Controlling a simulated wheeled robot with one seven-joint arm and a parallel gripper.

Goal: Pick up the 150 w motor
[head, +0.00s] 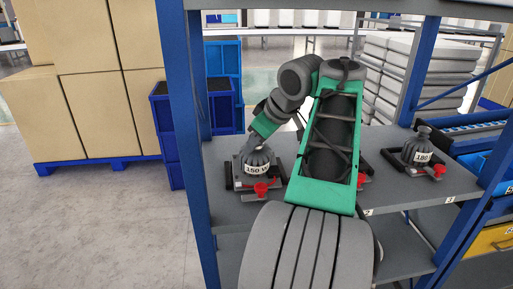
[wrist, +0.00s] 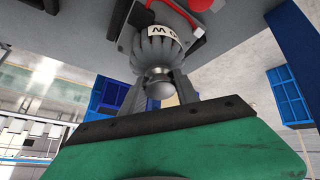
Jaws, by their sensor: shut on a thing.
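The 150 W motor (head: 256,167) is a grey ribbed dome with a white label, at the left of the shelf in the head view. It sits in a dark fixture with a red clamp (head: 261,190). In the wrist view the motor (wrist: 160,42) hangs upside down in the picture, with its round knob between the two fingers. My gripper (head: 254,143) is above the motor and shut on its top knob; the fingers also show in the wrist view (wrist: 159,86). I cannot tell whether the motor is raised off its fixture.
A second motor (head: 417,147), labelled 180, stands in a similar fixture at the right of the shelf (head: 390,190). A red part (head: 362,180) shows behind my arm. Blue posts (head: 186,130) frame the shelf. Blue bins (head: 222,95) and cardboard boxes (head: 48,115) stand left.

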